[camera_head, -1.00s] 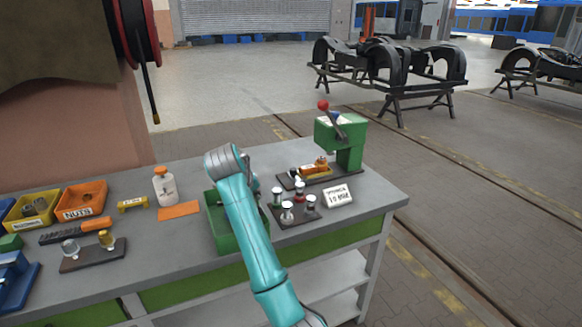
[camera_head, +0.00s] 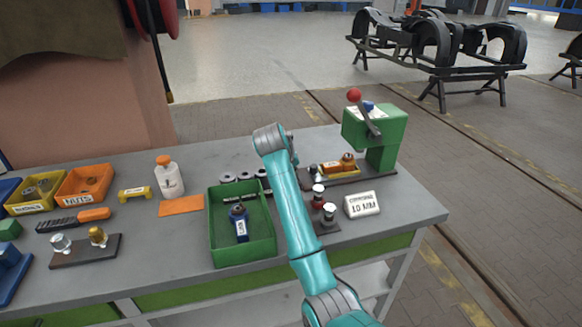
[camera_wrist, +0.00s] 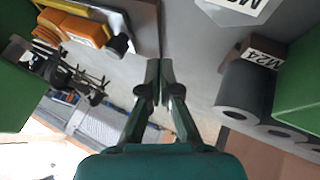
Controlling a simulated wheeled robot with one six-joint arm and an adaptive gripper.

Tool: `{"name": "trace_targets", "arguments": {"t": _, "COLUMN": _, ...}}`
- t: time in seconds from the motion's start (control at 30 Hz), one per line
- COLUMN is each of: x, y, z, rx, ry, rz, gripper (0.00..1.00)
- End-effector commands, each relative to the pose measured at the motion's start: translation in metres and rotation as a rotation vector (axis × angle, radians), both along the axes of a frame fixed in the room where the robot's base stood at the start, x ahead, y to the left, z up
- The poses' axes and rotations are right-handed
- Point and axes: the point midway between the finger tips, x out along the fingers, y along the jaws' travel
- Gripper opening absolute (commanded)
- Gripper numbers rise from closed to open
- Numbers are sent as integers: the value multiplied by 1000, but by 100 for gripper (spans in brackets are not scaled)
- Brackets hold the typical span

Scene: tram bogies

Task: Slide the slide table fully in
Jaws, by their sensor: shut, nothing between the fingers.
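The slide table, an orange-yellow block (camera_head: 332,168) on a dark base plate, sits below the head of the green press (camera_head: 385,140) at the right of the bench. In the wrist view the orange block (camera_wrist: 78,28) is at upper left, with a black knob (camera_wrist: 122,44) at its near end. My gripper (camera_wrist: 160,66) is shut and empty, its tips together to the right of the knob and apart from it in the picture. In the head view my arm hides the gripper. I cannot tell how far in the table sits.
A pin stand (camera_head: 328,225) and a white sign (camera_head: 362,205) stand before the press. In the wrist view a grey cylinder (camera_wrist: 242,92) with an M24 label lies right of my gripper.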

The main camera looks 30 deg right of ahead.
Motion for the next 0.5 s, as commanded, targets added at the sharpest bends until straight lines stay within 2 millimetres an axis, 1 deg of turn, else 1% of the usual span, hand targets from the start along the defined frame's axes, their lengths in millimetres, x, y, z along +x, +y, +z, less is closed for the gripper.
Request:
{"name": "trace_targets", "arguments": {"t": 0.03, "x": 3, "y": -5, "z": -9, "rx": 0, "ry": 3, "rz": 0, "gripper": 0}}
{"name": "trace_targets", "arguments": {"t": 0.23, "x": 16, "y": -23, "z": -37, "rx": 1, "ry": 2, "rz": 0, "gripper": 0}}
{"name": "trace_targets", "arguments": {"t": 0.3, "x": 15, "y": -35, "z": -35, "rx": 0, "ry": -1, "rz": -2, "gripper": 0}}
{"name": "trace_targets", "arguments": {"t": 0.4, "x": 14, "y": -48, "z": -35, "rx": 0, "ry": 0, "rz": -2, "gripper": 0}}
{"name": "trace_targets", "arguments": {"t": 0.5, "x": 14, "y": -55, "z": -35, "rx": 0, "ry": -1, "rz": 0, "gripper": 0}}
